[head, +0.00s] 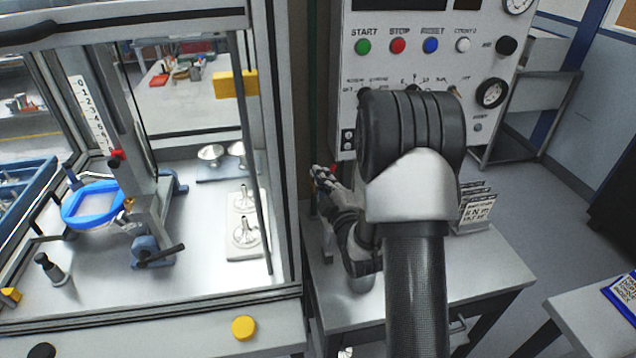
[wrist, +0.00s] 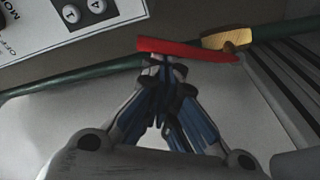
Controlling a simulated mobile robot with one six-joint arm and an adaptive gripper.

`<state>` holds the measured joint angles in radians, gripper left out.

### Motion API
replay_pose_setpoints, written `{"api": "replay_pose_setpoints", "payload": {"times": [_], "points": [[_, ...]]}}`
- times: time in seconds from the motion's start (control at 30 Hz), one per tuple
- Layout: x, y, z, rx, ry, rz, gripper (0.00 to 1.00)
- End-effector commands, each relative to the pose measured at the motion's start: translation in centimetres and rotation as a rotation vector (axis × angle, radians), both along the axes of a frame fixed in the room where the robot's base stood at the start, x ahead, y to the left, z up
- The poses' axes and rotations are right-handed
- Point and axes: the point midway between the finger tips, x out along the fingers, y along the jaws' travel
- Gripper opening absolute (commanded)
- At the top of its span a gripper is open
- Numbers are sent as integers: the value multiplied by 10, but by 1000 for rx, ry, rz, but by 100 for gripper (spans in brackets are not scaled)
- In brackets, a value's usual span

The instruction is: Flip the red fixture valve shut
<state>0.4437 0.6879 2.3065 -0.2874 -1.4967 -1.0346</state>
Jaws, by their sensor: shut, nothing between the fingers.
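The red valve handle (wrist: 190,50) lies across the upper middle of the wrist view, with its right end near a brass valve body (wrist: 227,39) on a green pipe (wrist: 70,78). The handle runs leftward from the brass, roughly along the pipe at a slight angle. My gripper (wrist: 166,68) is shut and empty, its fingertips at the handle's left part; I cannot tell if they touch it. In the head view, my gripper (head: 323,176) is left of my arm, and only a bit of red (head: 333,168) shows beside it.
The control panel (head: 425,90) with coloured buttons stands behind my arm. The glass enclosure (head: 285,200) is close on the left. A metal table (head: 480,275) lies below my gripper, with a card stand (head: 478,210) at its right.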

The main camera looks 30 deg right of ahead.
Motion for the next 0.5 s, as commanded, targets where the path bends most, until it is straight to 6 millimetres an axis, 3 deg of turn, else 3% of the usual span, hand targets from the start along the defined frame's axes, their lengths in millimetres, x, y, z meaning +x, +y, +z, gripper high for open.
{"api": "replay_pose_setpoints", "payload": {"times": [0.5], "points": [[-6, -21, -7, 11, -3, -2, 0]]}}
